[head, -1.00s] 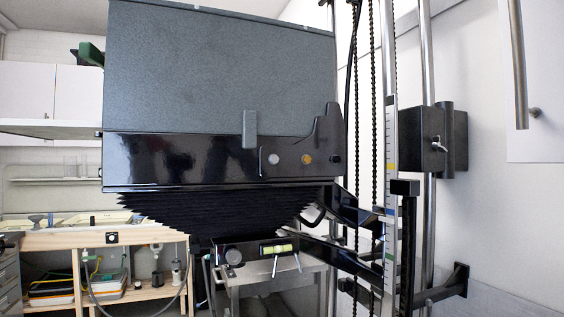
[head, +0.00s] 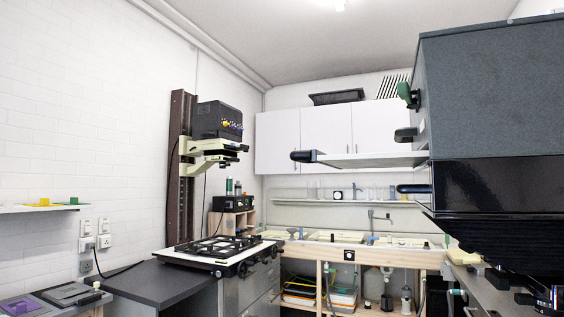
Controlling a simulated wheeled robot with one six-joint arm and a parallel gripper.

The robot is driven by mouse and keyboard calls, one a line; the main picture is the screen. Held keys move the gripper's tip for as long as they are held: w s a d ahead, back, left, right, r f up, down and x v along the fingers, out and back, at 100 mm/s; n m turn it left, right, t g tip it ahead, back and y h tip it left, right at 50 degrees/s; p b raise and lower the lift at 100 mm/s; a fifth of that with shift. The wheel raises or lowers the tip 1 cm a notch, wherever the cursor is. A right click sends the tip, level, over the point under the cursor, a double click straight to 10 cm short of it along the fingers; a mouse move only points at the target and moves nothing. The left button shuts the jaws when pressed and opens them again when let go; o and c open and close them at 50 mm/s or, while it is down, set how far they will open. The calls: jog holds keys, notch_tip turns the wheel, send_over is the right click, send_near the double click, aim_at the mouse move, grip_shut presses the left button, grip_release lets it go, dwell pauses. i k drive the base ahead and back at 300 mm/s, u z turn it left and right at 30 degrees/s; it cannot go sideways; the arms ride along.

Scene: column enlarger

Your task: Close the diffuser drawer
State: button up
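The large enlarger head (head: 480,100) is a grey box over a glossy black lower band (head: 478,190), cut off by the right edge of the head view. A flat white panel (head: 370,159) sticks out level from its left side, with a black handle (head: 303,156) at its far left end. It looks like the diffuser drawer, pulled out. A short black handle (head: 405,134) lies above it and another black handle (head: 412,188) below it, both close to the housing. A green knob (head: 407,95) sits higher up. My gripper is not in view.
A second, smaller enlarger (head: 217,120) stands on a dark bench (head: 150,285) at left centre. A wooden sink bench (head: 350,252) runs along the back below white cabinets (head: 325,138). A shelf (head: 40,208) with coloured pieces is on the left wall.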

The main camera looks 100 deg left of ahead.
aim_at(408, 159)
jog(key=k, duration=1.15)
jog(key=u, duration=3.1)
jog(key=i, duration=1.45)
jog(key=u, duration=0.3)
